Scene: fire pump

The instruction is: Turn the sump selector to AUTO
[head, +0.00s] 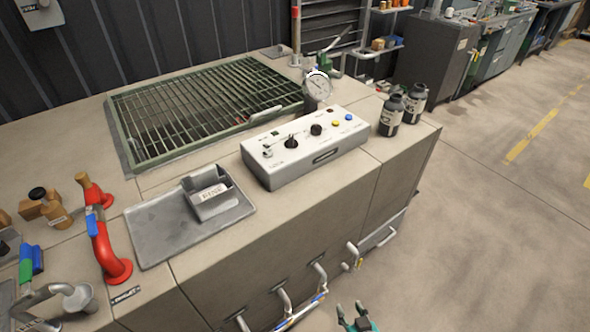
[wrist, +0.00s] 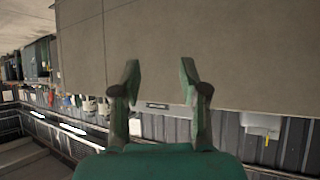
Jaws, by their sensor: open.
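A white control box (head: 305,148) sits on the bench top, with black knobs, a yellow button and a blue button on its upper face. One black pointer knob (head: 291,142) is left of centre and another round black knob (head: 316,130) is right of it. The lettering is too small to read, so I cannot tell which is the sump selector or its setting. My gripper (head: 351,312) is at the bottom edge of the head view, low in front of the bench and well apart from the box. In the wrist view my gripper (wrist: 160,80) is open and empty.
A pressure gauge (head: 317,86) stands behind the box, and two dark bottles (head: 402,108) stand to its right. A green grating (head: 205,108) lies behind. A grey tray (head: 190,225) and a red pipe (head: 107,250) are at left. Handles (head: 318,275) project from the bench front. The floor at right is clear.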

